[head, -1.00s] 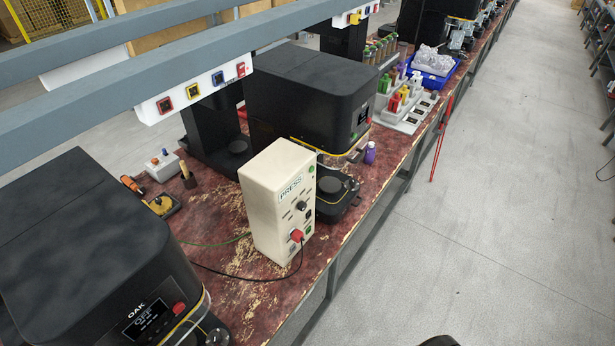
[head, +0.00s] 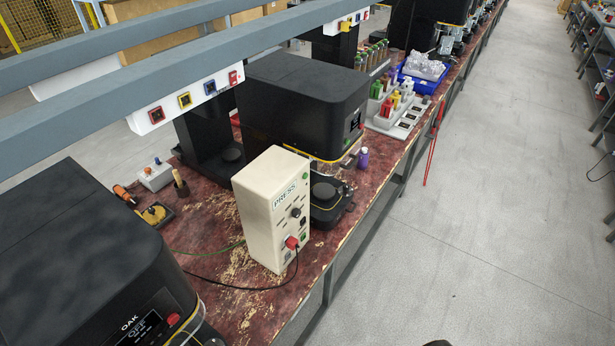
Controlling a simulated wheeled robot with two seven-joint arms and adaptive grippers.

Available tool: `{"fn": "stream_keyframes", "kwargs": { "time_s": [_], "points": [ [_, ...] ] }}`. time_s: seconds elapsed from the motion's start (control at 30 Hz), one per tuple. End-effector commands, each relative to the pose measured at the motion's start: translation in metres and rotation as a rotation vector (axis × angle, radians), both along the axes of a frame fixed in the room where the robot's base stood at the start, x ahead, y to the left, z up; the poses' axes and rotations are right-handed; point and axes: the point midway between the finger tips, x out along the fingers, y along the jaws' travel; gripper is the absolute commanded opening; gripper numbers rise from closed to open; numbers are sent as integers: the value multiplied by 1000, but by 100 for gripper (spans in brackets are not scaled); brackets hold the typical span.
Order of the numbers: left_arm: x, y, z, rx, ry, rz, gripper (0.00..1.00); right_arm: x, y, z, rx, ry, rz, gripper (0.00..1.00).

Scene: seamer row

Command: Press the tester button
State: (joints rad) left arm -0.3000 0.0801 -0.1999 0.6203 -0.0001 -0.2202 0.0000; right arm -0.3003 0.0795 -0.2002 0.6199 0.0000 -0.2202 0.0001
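No label in view reads "tester", so I cannot tell which button the task names. A cream box marked PRESS (head: 272,210) stands upright on the worn red bench. Its front has a black knob (head: 296,212), a red plug or knob (head: 291,242) with a black cable, and a small green button or lamp (head: 305,176). A small light grey box (head: 156,176) with a red and a blue button-like top sits further left. Neither of my grippers is in view. A dark sliver at the bottom edge is too cut off to identify.
A black OAK machine (head: 95,265) reading OFF fills the lower left. Another black machine (head: 305,100) stands behind the PRESS box. A grey rail (head: 150,68) crosses above, with a white button strip (head: 190,98). A purple bottle (head: 362,158) stands near the bench edge.

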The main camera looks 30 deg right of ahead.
Motion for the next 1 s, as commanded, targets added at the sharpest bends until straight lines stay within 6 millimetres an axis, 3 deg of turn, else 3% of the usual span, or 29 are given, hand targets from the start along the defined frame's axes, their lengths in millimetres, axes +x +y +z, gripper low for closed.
{"fn": "stream_keyframes", "kwargs": {
  "time_s": [0.17, 1.0],
  "points": [
    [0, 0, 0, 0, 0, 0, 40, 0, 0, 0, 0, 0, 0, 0],
    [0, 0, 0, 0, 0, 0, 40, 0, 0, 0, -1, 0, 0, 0]
  ]
}}
